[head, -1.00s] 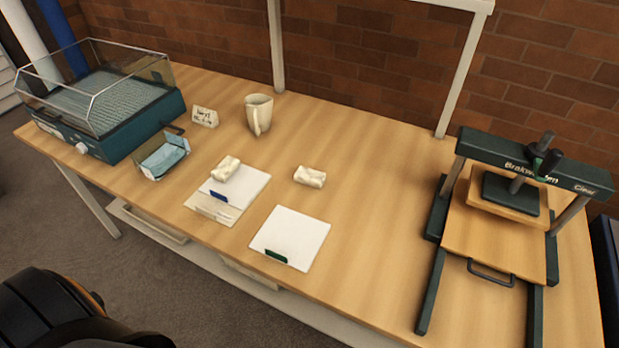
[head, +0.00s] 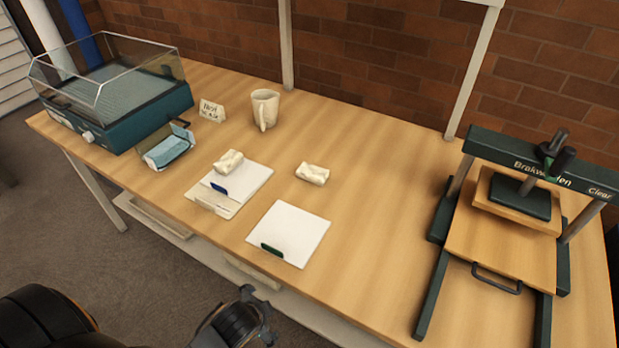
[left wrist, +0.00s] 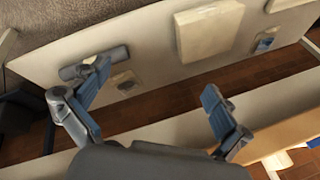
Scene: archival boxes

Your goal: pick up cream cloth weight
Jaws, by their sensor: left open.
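Two cream cloth weights are in the head view. One (head: 229,161) lies on the back left part of a white pad with a blue clip (head: 250,183). The other (head: 312,174) lies on bare wood to its right. My left gripper (head: 260,314) is low at the bottom of the head view, in front of the table edge and well short of both weights. In the left wrist view its two fingers (left wrist: 155,82) are apart with nothing between them. No cloth weight can be made out clearly there. My right gripper is not in view.
A white pad with a green clip (head: 304,231) lies near the front edge. A small tray with blue contents (head: 168,148), a teal glass-covered unit (head: 125,117), a sign (head: 211,111) and a mug (head: 265,108) stand left and behind. A press (head: 500,245) stands right. Bare wood lies between.

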